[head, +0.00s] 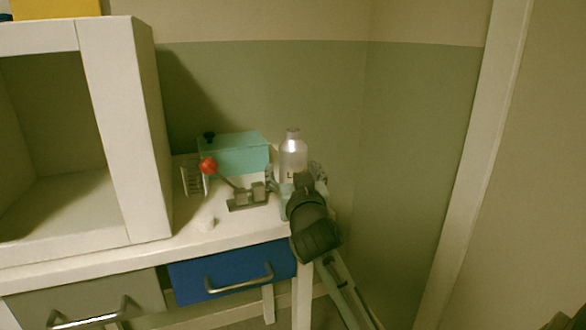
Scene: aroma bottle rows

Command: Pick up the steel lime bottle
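A pale silver-grey bottle (293,153) with a narrow neck stands upright at the right end of the white counter in the head view. A dark letter that looks like an L shows low on its front. My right gripper (294,178) is at the bottle's lower part, with gripper parts showing on its left and right sides. The dark wrist hides the bottle's base, so I cannot tell whether the fingers touch it or whether it rests on the counter. My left gripper is not in view.
A white open cabinet (121,130) stands left. A blue drawer (232,272) is below; walls are close behind.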

